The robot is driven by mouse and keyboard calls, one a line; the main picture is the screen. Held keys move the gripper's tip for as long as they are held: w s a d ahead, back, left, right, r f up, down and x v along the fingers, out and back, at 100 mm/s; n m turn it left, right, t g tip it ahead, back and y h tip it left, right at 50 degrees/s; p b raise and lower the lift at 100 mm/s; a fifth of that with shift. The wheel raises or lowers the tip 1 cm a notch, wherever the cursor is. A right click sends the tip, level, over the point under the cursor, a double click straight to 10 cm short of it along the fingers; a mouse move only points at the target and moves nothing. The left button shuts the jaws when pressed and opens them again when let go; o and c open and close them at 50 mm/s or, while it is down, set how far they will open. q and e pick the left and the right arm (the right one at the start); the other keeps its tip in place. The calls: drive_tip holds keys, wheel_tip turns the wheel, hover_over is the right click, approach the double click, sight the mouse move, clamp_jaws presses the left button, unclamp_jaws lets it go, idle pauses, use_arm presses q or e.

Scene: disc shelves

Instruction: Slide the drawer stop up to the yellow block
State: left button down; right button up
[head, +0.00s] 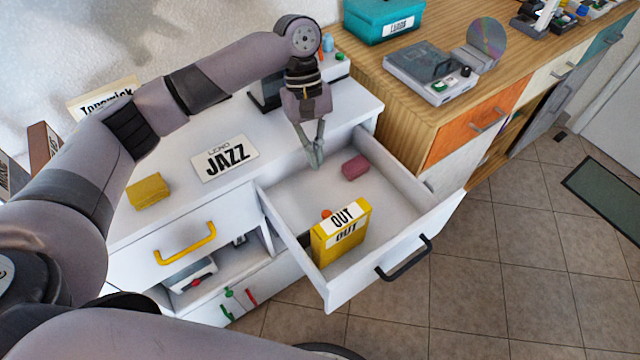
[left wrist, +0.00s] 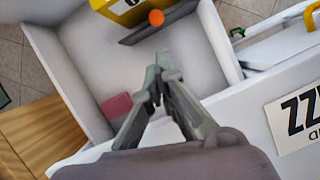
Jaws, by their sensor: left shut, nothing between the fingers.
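The yellow block (head: 338,238) labelled OUT stands in the open white drawer (head: 400,222), towards its front left. The drawer stop looks like a dark plate with an orange knob (head: 326,214), just behind the yellow block; most of it is hidden there in the head view. The left wrist view shows the dark stop plate (left wrist: 178,17) and knob beside the yellow block (left wrist: 122,8); whether they touch I cannot tell. My left gripper (head: 316,160) is shut and empty above the back of the drawer, apart from the stop. My right gripper is not in view.
A pink block (head: 355,167) lies in the drawer close to my left gripper. A JAZZ sign (head: 225,160) and another yellow block (head: 149,191) are on the white cabinet top. The drawer floor between the pink block and the front is clear.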

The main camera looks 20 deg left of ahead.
use_arm(q)
drive_tip(key=x, duration=0.9)
drive_tip(key=shift+f, duration=0.25)
drive_tip(key=s+d+p, duration=0.1)
drive_tip(key=p, duration=0.9)
drive_tip(key=shift+d, duration=0.15)
